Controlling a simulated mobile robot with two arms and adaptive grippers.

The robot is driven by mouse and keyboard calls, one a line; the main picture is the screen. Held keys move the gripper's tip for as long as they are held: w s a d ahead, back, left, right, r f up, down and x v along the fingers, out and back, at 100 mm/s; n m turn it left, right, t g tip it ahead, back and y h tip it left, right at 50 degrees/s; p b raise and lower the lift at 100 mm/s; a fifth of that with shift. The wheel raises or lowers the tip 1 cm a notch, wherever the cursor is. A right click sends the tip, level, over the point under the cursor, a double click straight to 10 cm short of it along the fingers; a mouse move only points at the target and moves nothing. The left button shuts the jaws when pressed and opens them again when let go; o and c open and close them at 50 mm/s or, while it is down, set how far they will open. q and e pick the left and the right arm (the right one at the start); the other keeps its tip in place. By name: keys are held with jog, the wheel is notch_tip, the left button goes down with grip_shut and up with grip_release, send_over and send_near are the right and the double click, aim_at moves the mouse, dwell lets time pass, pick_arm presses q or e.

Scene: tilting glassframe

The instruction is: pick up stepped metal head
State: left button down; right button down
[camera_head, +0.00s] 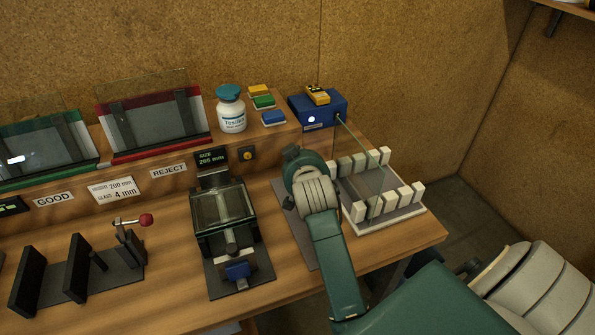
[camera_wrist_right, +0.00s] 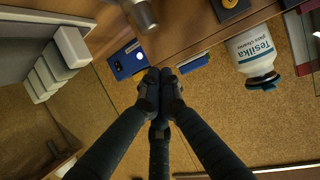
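A grey metal cylinder with a wider, lighter end, which looks like the stepped metal head (camera_wrist_right: 143,14), shows at the top edge of the right wrist view, partly cut off. I cannot make it out in the head view, where my right arm covers that part of the bench. My right gripper (camera_wrist_right: 159,76) has its dark fingertips together with nothing visible between them. It is apart from the metal cylinder in the picture. In the head view, my right wrist hides most of this gripper. My left gripper is in neither view.
A blue box (camera_head: 325,113), a white Tesilka bottle (camera_head: 231,112) and colored blocks stand on the raised shelf. A rack with white blocks (camera_head: 362,212) holds a glass pane right of my arm. A black clamp device (camera_head: 223,208) stands left of it.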

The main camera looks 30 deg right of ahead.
notch_tip(320, 180, up, 11)
jog(key=shift+f, duration=0.15)
jog(key=c, duration=0.5)
grip_release()
